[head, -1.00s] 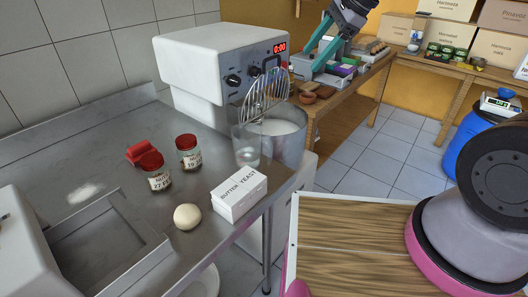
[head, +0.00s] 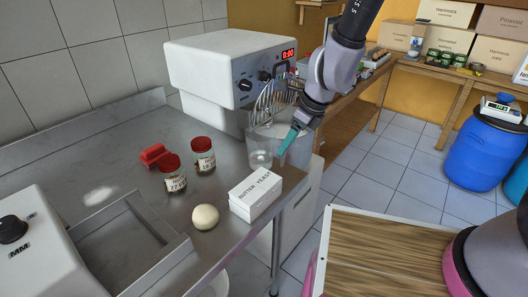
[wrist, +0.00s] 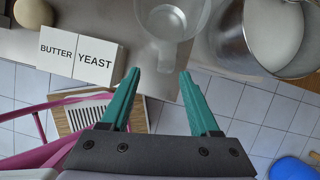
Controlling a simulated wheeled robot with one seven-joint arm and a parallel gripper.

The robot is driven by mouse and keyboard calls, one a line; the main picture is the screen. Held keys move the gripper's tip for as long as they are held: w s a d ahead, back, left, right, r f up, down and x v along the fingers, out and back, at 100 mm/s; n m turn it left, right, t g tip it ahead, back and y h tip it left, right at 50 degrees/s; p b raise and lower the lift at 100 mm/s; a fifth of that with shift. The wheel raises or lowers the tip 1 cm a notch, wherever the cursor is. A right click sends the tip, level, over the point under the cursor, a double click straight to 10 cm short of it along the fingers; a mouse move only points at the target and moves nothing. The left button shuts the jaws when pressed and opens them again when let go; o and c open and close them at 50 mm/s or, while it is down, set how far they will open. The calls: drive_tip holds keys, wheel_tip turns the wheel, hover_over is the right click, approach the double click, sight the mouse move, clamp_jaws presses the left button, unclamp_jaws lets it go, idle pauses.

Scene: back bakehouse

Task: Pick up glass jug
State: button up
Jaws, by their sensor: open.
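The glass jug (head: 260,158) is a clear vessel on the steel counter near its right edge, in front of the mixer bowl. In the wrist view the jug (wrist: 172,20) shows from above at the top middle, just beyond the fingertips. My gripper (head: 285,145) hangs just right of the jug in the head view, its teal fingers angled down to the left. In the wrist view my gripper (wrist: 160,75) is open with nothing between its fingers, and the jug is apart from them.
Butter and yeast boxes (head: 256,195) stand close in front of the jug. The metal mixer bowl (head: 298,150) is close behind it. Two red-lidded jars (head: 203,155) and a dough ball (head: 205,216) are to the left. The counter edge drops to the tiled floor (head: 375,180).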

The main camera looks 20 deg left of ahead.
sight(282, 164)
drive_tip(key=shift+w+d+x, duration=0.1)
drive_tip(key=shift+w+x, duration=0.05)
drive_tip(key=shift+x, duration=1.3)
drive_tip(key=shift+w+d+x, duration=0.1)
drive_tip(key=shift+x, duration=1.3)
clamp_jaws()
